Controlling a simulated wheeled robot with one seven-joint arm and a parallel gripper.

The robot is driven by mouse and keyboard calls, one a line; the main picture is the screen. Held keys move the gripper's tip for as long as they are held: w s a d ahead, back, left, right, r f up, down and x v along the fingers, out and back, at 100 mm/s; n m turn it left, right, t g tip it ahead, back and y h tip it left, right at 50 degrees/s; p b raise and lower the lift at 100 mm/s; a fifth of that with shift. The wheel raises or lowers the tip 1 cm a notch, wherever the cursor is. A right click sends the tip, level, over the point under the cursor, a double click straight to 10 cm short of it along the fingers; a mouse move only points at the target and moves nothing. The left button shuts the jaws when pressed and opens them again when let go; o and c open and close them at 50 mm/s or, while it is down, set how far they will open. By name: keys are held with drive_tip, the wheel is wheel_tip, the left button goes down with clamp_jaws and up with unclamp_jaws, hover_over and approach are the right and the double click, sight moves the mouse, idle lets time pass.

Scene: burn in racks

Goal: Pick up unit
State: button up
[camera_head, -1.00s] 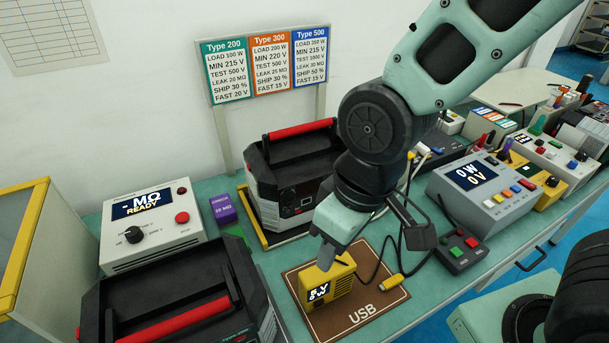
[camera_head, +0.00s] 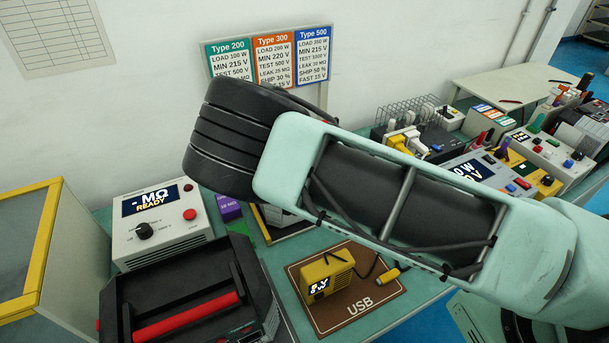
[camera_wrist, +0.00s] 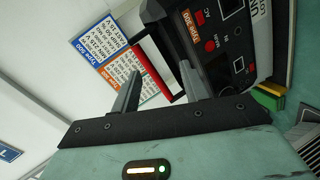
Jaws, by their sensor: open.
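A second black unit (camera_head: 245,318) with a red handle lies nearer, at lower left. My gripper (camera_wrist: 158,88) is open, its fingers apart and pointing toward the rear unit's handle. Nothing shows held between them. The head view hides my gripper behind the arm.
A yellow USB device (camera_head: 328,274) sits on the brown mat (camera_head: 373,310). A white meter box (camera_head: 165,232) reads READY, beside a purple block (camera_head: 229,207). The type sign (camera_head: 270,60) stands behind the rear unit. Instruments crowd the bench's right side.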

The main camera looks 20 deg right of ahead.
drive_tip(key=a+r+n+y, duration=0.3)
drive_tip(key=r+n+y, duration=0.1)
drive_tip(key=n, duration=0.1)
drive_tip(key=shift+n, duration=0.5)
drive_tip(key=x, duration=0.5)
drive_tip(key=p+x, duration=0.1)
drive_tip(key=x, duration=0.5)
drive_tip(key=p+x, duration=0.1)
drive_tip(key=x, duration=0.4)
drive_tip(key=shift+w+a+r, duration=0.1)
drive_tip(key=shift+a, duration=0.35)
drive_tip(key=shift+w+a+f, duration=0.15)
drive_tip(key=shift+w+f, duration=0.05)
drive_tip(key=shift+w, duration=0.15)
clamp_jaws()
drive_tip(key=shift+r, duration=0.3)
